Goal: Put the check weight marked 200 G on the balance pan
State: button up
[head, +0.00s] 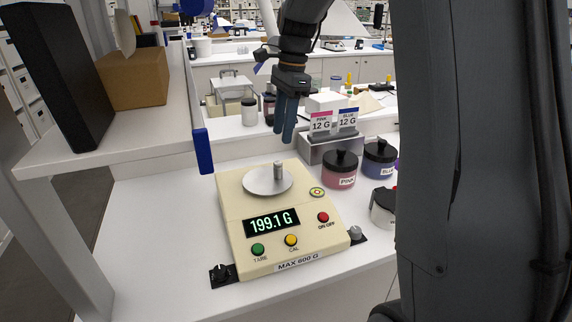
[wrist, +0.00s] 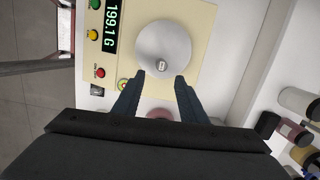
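A small metal check weight (head: 278,170) stands upright on the round balance pan (head: 258,184), right of the pan's centre in the head view. Its marking is too small to read. The cream balance (head: 236,218) shows 199.1 G on its display (head: 271,222). My gripper (head: 284,140) is above and behind the pan, apart from the weight. In the wrist view its fingers (wrist: 160,76) are spread with nothing between them, and the weight (wrist: 162,65) stands on the pan (wrist: 160,42) just beyond the fingertips.
A pink jar (head: 340,170) and a blue jar (head: 379,160) with black lids stand right of the balance. Behind them is a stand with PINK 12 G and BLUE 12 G cards (head: 334,121). A shelf (head: 130,125) overhangs at left. The bench left of the balance is clear.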

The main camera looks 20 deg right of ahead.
jog(key=s+a+f+n, duration=0.1)
jog(key=s+f+n, duration=0.2)
jog(key=s+a+f+n, duration=0.1)
jog(key=s+f+n, duration=0.2)
jog(key=s, duration=0.1)
jog(key=s+a+f+n+h, duration=0.1)
jog(key=s+f+n, duration=0.2)
jog(key=s, duration=0.1)
jog(key=shift+s+a+t, duration=0.1)
jog(key=shift+s+t, duration=0.15)
jog(key=shift+t, duration=0.15)
jog(key=s+f+n, duration=0.2)
jog(key=s, duration=0.1)
jog(key=s+a+f+n, duration=0.1)
jog(key=s+n, duration=0.2)
jog(key=s, duration=0.1)
jog(key=s+f+n, duration=0.2)
jog(key=s+n, duration=0.1)
jog(key=shift+s+a+f+t+h, duration=0.15)
jog(key=shift+a+f+t+h, duration=0.15)
jog(key=shift+f+t, duration=0.1)
